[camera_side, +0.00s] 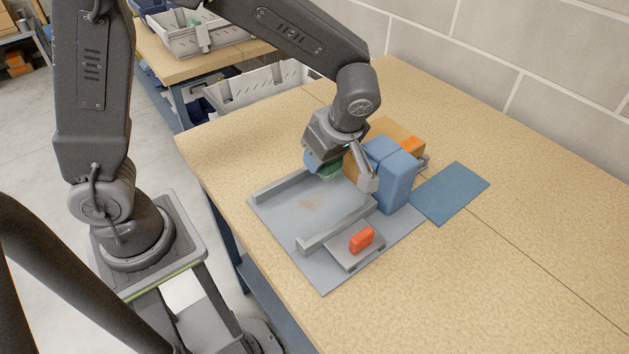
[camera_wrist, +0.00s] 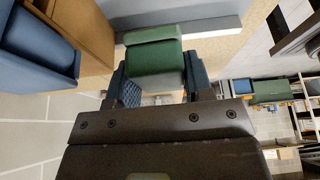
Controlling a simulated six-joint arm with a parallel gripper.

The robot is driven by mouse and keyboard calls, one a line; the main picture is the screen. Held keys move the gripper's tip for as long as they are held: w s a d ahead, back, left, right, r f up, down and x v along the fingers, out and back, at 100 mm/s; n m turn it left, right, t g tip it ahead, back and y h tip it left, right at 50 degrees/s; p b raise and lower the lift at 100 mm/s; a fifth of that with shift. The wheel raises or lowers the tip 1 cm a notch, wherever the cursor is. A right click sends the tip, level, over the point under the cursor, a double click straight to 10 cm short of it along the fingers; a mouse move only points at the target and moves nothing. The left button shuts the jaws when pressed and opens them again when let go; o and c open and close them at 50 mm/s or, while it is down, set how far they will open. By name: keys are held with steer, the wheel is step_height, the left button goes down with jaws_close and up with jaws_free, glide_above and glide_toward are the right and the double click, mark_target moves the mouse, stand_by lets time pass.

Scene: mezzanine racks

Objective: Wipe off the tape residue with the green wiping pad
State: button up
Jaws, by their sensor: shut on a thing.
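My gripper (camera_side: 335,168) is shut on the green wiping pad (camera_side: 329,171), at the far end of the grey tray (camera_side: 270,220). In the wrist view the green pad (camera_wrist: 155,60) sits between the two blue-lined fingers (camera_wrist: 160,82). I cannot tell whether the pad touches the tray. The tape residue (camera_side: 309,203) is a faint brownish smear on the tray floor, between two raised grey rails. It lies nearer the camera than the pad, a little to the left, and is uncovered.
Blue blocks (camera_side: 393,178) and a tan box (camera_side: 397,130) stand close right of and behind my gripper. A flat blue mat (camera_side: 452,194) lies to the right. The table's right side is clear.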

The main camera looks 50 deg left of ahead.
mark_target(319, 192)
steer(key=shift+f, duration=0.1)
steer(key=shift+f, duration=3.4)
steer(key=shift+s+f, duration=0.5)
steer(key=shift+f, duration=0.15)
steer(key=shift+c, duration=0.2)
steer(key=shift+s, duration=3.4)
steer(key=shift+w, duration=3.95)
steer(key=shift+r, duration=4.15)
